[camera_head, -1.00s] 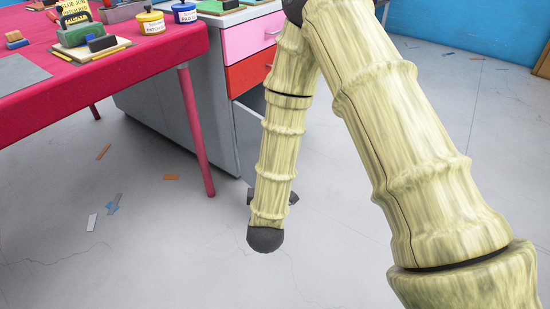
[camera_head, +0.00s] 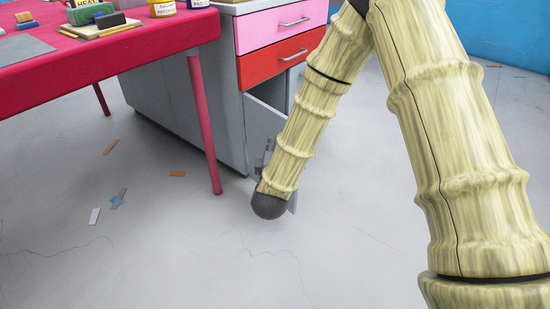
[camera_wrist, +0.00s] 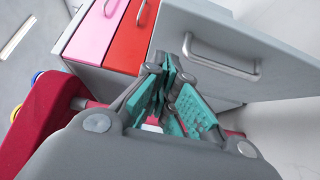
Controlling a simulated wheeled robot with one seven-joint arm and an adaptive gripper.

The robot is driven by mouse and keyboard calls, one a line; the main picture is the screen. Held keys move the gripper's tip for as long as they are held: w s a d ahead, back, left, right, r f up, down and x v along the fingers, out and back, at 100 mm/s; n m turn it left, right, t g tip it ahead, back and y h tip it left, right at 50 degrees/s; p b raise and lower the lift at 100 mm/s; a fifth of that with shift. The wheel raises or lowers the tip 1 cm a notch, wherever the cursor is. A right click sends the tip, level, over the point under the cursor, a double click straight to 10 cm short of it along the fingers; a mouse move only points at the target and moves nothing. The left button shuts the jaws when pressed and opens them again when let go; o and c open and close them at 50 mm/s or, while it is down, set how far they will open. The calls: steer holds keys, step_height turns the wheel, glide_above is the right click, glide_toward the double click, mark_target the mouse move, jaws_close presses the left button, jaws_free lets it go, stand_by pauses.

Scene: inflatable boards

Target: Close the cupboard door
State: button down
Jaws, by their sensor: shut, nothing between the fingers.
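The cupboard door (camera_wrist: 262,72) is a grey panel with a silver bar handle (camera_wrist: 222,58). It stands open, swung out from the grey cabinet (camera_head: 190,110) below the red drawer. In the head view the door (camera_head: 262,125) shows partly behind my forearm. My gripper (camera_wrist: 170,72), with teal pads, is shut and empty. In the wrist view it overlaps the picture of the door's lower left part, on the handle side. I cannot tell whether it touches the door. In the head view the gripper (camera_head: 266,158) is mostly hidden behind my arm's end.
The pink drawer (camera_head: 285,28) and red drawer (camera_head: 277,60) above are shut. A red table (camera_head: 130,48) with several items stands close on the left, its leg (camera_head: 204,130) near the cabinet. Scraps lie on the open grey floor (camera_head: 150,240).

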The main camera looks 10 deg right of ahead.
steer(key=w+d+b, duration=0.3)
steer(key=w+d, duration=0.1)
steer(key=shift+d, duration=0.15)
steer(key=shift+d, duration=0.1)
stand_by(0.6)
